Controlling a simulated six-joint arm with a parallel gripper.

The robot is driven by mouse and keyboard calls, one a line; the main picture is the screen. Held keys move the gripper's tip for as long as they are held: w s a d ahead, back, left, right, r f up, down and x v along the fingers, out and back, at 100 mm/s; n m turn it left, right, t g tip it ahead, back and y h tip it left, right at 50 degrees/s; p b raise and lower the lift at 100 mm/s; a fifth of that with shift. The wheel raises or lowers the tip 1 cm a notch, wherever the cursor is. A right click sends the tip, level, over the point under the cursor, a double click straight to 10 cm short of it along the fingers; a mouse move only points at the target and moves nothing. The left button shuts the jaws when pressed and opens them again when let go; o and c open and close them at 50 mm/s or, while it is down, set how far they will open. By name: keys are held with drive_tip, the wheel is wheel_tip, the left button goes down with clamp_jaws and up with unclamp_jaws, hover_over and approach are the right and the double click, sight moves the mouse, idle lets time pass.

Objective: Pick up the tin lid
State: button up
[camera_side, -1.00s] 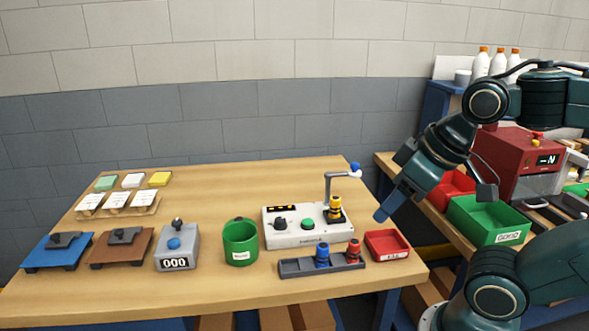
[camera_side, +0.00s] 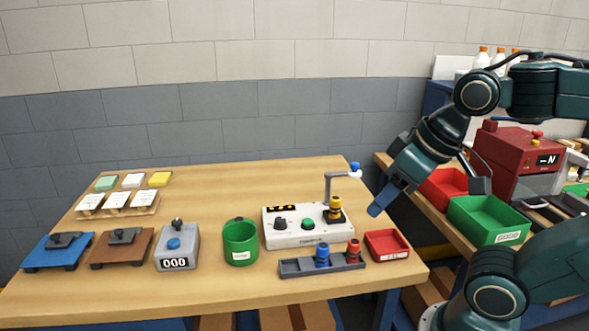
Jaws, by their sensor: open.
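I cannot make out a separate tin lid for certain. A round green tin (camera_side: 240,243) with a white label stands upright near the front middle of the bench. Its top looks darker green, and I cannot tell whether a lid sits on it. My gripper (camera_side: 429,199) hangs at the right end of the bench, above and beyond the small red tray (camera_side: 386,245). Its fingers are spread wide with nothing between them. It is well to the right of the green tin and touches nothing that I can see.
A white control box (camera_side: 307,227) with a grey post stands right of the tin. A dark rack (camera_side: 322,264) holds blue and red pieces. A grey counter (camera_side: 177,247) stands left of the tin. A green bin (camera_side: 488,221) is on the right-hand bench. The back middle of the bench is clear.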

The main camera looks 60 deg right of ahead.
drive_tip(key=w+r+m+g+y, duration=0.15)
drive_tip(key=w+m, duration=0.35)
drive_tip(key=w, duration=0.6)
drive_tip(key=w+r+m+g+h, duration=0.1)
drive_tip(key=w+r+m, duration=0.2)
drive_tip(key=w+m, duration=0.55)
drive_tip(key=w+d+f+m, duration=0.2)
drive_tip(key=w+f, duration=0.2)
drive_tip(key=w, duration=0.2)
drive_tip(key=w+d+f+m+g, duration=0.1)
drive_tip(key=w+d+f+m, duration=0.1)
drive_tip(key=w+f, duration=0.3)
drive_tip(key=w+d+f+m+g+y, duration=0.1)
drive_tip(key=w+f+m, duration=0.3)
drive_tip(key=w, duration=0.5)
drive_tip(key=shift+w+d+f, duration=0.25)
drive_tip(key=shift+d+f, duration=0.25)
drive_tip(key=shift+d, duration=0.3)
drive_tip(key=shift+m+g, duration=0.25)
hover_over(239, 218)
drive_tip(key=shift+s+d+f, duration=0.1)
drive_tip(key=shift+d+f, duration=0.1)
drive_tip(key=shift+f, duration=1.95)
drive_tip(key=shift+d+f, duration=0.2)
drive_tip(key=shift+f, duration=1.9)
drive_tip(key=shift+a+f, duration=0.2)
drive_tip(key=shift+f, duration=1.1)
drive_tip(key=shift+a+f, duration=0.2)
drive_tip(key=shift+f, duration=1.05)
